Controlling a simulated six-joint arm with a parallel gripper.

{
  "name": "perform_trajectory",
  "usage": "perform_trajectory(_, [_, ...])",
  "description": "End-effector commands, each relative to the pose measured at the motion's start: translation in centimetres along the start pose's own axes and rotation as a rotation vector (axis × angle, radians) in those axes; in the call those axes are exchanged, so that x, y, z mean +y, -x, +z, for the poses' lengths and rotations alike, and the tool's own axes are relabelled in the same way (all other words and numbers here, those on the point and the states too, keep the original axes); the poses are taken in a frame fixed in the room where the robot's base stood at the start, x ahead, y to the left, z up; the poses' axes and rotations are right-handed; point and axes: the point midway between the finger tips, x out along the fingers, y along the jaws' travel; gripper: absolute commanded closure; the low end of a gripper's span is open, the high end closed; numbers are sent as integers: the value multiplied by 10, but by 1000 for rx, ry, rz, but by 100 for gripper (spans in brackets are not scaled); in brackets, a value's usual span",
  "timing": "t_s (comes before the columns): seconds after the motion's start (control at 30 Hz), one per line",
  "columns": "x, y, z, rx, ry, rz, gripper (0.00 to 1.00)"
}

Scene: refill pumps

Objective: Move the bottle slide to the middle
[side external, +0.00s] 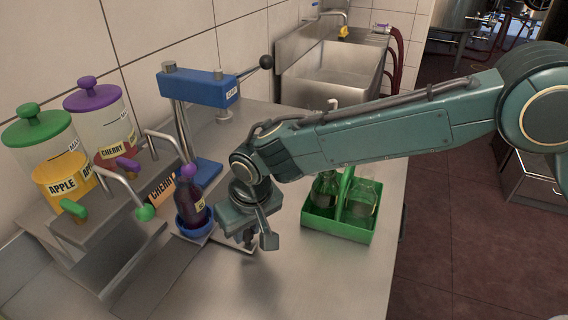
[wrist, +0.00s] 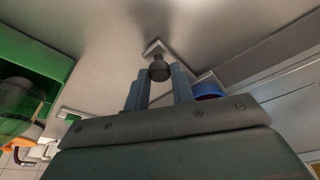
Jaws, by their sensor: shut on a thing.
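The bottle slide has a blue round cup (side external: 193,230), with a metal bar reaching from it towards my gripper. A dark red labelled bottle (side external: 190,207) stands upright in the cup, below the purple-tipped cherry spout (side external: 188,170). My gripper (side external: 249,239) points down just right of the cup. In the wrist view its fingers (wrist: 160,80) are shut around a dark round knob (wrist: 158,69) on the end of the metal bar. Part of the blue cup (wrist: 207,90) shows to the right there. The bar is partly hidden by my gripper.
A green crate (side external: 337,229) with bottles stands to the right. Apple (side external: 62,185) and cherry (side external: 112,152) jars stand at the left; the green-tipped apple spout (side external: 145,213) is nearby. A blue capping press (side external: 197,88) stands behind. A metal rail (side external: 160,277) runs towards the front.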

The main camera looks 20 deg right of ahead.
Motion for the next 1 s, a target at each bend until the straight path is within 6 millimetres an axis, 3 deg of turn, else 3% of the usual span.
perform_trajectory(1.0, [32,-4,-19,3,-3,0,90])
